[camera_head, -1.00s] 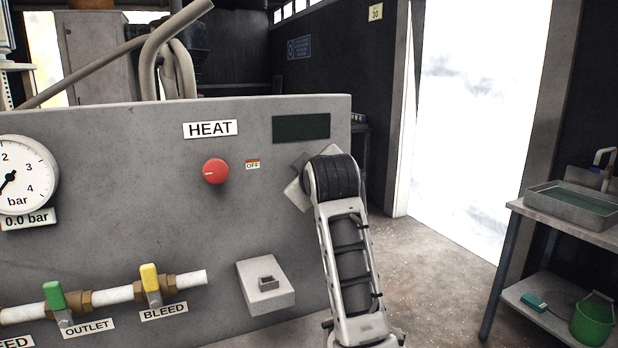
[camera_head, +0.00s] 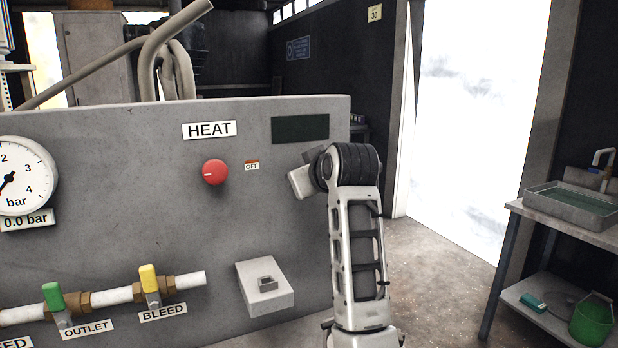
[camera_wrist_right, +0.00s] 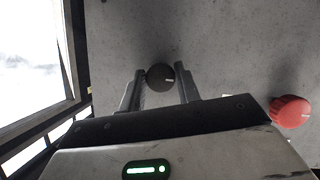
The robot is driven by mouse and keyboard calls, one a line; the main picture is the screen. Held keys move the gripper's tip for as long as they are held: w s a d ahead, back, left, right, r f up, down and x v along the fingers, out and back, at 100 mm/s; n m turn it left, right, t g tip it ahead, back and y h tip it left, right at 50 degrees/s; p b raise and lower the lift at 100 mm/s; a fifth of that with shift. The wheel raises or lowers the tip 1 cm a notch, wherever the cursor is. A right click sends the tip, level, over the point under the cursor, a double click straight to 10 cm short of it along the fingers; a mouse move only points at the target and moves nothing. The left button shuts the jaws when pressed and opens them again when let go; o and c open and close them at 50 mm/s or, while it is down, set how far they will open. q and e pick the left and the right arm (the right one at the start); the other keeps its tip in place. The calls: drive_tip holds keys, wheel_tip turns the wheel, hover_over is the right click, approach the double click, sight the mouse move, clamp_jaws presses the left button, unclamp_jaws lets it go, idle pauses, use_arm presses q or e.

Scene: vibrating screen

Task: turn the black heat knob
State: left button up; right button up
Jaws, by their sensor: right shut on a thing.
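The black knob (camera_wrist_right: 160,76) shows in the right wrist view as a dark round cap with a small pale mark at its right edge. My right gripper (camera_wrist_right: 160,86) has one finger on each side of it and is shut on it. In the head view the black knob and the right fingertips are hidden behind my right arm. A red knob (camera_head: 215,172) sits under the HEAT label (camera_head: 209,130), with a small OFF label (camera_head: 252,165) to its right. The red knob is also at the right of the wrist view (camera_wrist_right: 290,112). My left gripper is not in view.
The grey panel (camera_head: 120,200) carries a dark display (camera_head: 300,128), a pressure gauge (camera_head: 22,175) reading 0.0 bar, a green valve handle (camera_head: 54,297), a yellow one (camera_head: 149,278) and a pale box (camera_head: 265,287). A bench (camera_head: 570,235) stands at the right, with open floor between.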

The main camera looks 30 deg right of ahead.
drive_tip(key=shift+f, duration=0.1)
drive_tip(key=o, duration=1)
drive_tip(key=v, duration=1.6)
